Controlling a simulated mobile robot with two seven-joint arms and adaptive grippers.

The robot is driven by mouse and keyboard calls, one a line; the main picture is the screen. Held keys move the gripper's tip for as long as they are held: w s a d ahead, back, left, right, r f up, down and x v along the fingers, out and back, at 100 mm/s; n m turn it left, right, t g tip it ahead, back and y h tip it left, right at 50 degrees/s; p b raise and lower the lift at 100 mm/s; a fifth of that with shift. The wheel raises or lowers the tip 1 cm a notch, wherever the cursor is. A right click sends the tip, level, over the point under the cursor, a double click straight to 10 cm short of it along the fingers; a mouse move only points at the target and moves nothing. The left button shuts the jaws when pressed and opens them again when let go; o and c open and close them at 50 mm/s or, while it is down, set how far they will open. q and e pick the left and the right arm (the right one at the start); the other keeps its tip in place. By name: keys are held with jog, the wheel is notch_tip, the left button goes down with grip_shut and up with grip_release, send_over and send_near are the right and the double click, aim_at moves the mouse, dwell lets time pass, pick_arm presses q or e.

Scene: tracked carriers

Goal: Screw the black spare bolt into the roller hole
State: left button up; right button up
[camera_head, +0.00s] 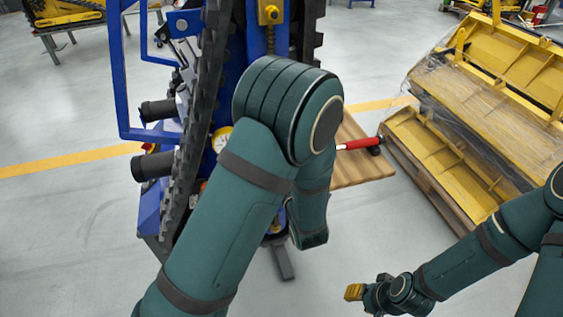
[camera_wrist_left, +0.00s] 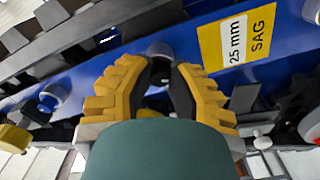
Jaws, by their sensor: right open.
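The tracked carrier has a blue frame (camera_head: 230,95) and a black track (camera_head: 195,130). My left arm crosses the middle of the head view and hides its own gripper. In the left wrist view, the yellow fingers of my left gripper (camera_wrist_left: 165,72) point at the blue frame (camera_wrist_left: 120,62). A grey rounded part (camera_wrist_left: 159,50) lies between or just beyond the fingertips. I cannot tell if they grip anything. I cannot make out the black bolt or the roller hole for certain. My right gripper (camera_head: 354,292) is open, low at the right, over the floor and away from the carrier.
A wooden board (camera_head: 350,172) by the carrier bears a red-handled tool (camera_head: 358,144). Yellow metal parts (camera_head: 500,75) are stacked on a pallet at the right. A yellow label (camera_wrist_left: 238,40) reads "25 mm SAG". Two dark cylinders (camera_head: 153,165) stick out left of the track.

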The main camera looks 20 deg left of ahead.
pick_arm(q)
grip_shut()
jog(key=shift+m+p, duration=2.25)
jog(key=shift+m, duration=2.65)
jog(key=shift+f+m+p, duration=0.1)
jog(key=shift+m+p, duration=2.2)
jog(key=shift+m, duration=2.6)
